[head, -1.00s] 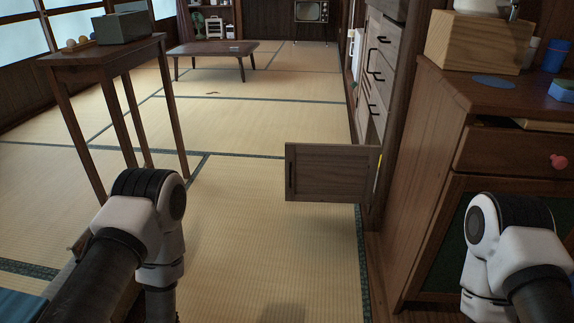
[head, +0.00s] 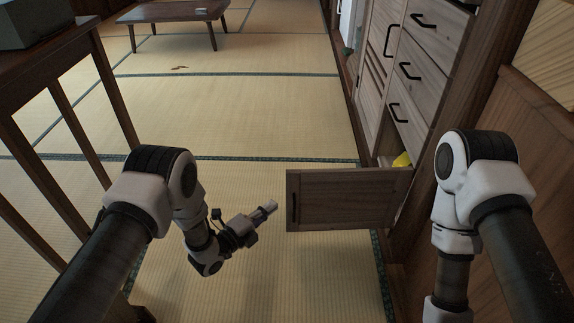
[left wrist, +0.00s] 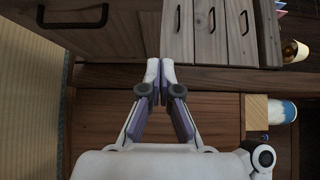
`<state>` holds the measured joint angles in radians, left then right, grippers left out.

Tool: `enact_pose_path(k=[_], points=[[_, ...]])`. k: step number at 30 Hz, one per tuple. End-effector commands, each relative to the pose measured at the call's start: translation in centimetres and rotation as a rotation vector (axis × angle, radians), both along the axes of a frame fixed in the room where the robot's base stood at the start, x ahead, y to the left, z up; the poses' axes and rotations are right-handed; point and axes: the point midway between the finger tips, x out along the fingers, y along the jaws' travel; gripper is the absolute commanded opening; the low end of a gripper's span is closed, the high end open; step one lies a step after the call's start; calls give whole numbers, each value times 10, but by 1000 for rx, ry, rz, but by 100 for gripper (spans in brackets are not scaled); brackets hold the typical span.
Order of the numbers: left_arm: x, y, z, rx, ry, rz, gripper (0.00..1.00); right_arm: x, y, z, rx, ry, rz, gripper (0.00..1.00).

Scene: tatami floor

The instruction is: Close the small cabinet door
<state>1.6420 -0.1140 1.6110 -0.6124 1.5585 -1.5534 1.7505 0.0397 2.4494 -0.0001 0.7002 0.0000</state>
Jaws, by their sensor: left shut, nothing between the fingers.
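The small cabinet door (head: 345,200) is wooden with a dark handle near its left edge. It stands open, sticking out to the left from the low cabinet (head: 378,150) on the right side of the head view. My left gripper (head: 270,206) is shut and empty, just left of the door's free edge, with a small gap seen between them in the head view. In the left wrist view its fingertips (left wrist: 160,64) are together, and the door with its handle (left wrist: 92,25) lies at the upper left. My right arm shows, but its gripper is out of view.
Drawers with black handles (head: 405,70) rise above the opening, where something yellow (head: 402,160) shows. A side table (head: 50,65) stands at the left and a low table (head: 175,14) at the back.

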Motion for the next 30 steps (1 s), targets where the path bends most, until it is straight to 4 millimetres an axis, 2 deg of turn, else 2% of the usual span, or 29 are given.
enact_pose_path(k=[5,18,24,30], points=[[8,-10,-5,1,7,-2,0,-1,0,-8,0,2,-1,96],[78,-67,-8,-1,5,1,0,0,0,-55,0,0,-3,96],[107,-64,-6,0,8,2,0,1,-1,-71,-1,-3,-7,96],[113,-63,-3,0,11,3,0,1,-1,-71,-1,-5,-8,96]])
